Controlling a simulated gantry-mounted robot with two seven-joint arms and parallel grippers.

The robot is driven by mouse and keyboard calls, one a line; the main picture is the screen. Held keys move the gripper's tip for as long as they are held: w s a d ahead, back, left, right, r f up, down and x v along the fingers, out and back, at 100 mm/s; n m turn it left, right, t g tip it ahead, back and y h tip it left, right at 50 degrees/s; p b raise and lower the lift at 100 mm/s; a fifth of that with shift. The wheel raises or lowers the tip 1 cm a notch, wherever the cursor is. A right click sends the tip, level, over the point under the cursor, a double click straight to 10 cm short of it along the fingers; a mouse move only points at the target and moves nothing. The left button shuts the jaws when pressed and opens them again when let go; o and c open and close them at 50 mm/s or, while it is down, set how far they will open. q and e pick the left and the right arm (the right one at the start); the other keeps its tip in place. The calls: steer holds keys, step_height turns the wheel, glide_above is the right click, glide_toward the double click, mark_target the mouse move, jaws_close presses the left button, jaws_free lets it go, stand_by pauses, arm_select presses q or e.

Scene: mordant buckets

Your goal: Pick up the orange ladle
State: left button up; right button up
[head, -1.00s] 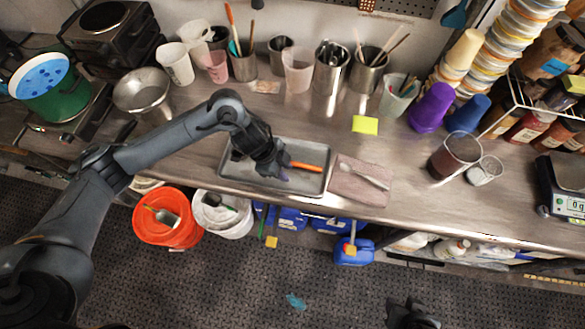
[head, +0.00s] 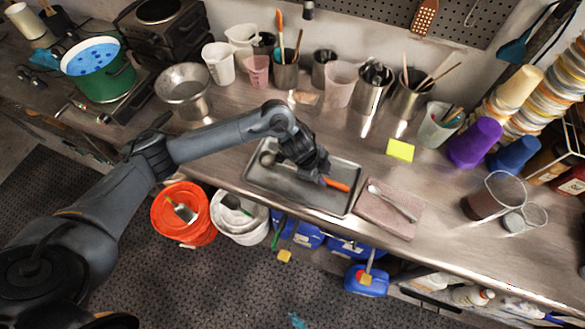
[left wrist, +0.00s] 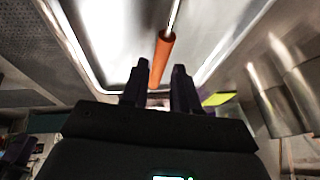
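The orange ladle lies in the grey metal tray (head: 300,200) on the counter. Its orange handle (head: 337,184) points right, and its round dark bowl (head: 267,158) shows at the tray's left. My left gripper (head: 318,177) is low over the tray, at the handle's left part, and hides the middle of the ladle. In the left wrist view, the two fingers (left wrist: 161,85) stand apart with the orange handle (left wrist: 161,58) lined up between them. Gaps show on both sides of the handle. My right gripper is out of view.
A folded pinkish cloth (head: 385,216) with a metal spoon (head: 393,204) lies right of the tray. Metal and plastic cups stand behind, near a yellow note (head: 400,149). An orange bucket (head: 178,232) and a white bucket (head: 238,228) stand below the counter's front edge.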

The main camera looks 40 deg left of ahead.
arm_select(q)
steer(key=shift+x, duration=1.4)
steer(key=shift+a+f, duration=0.1)
steer(key=shift+s, duration=0.1)
jaws_close()
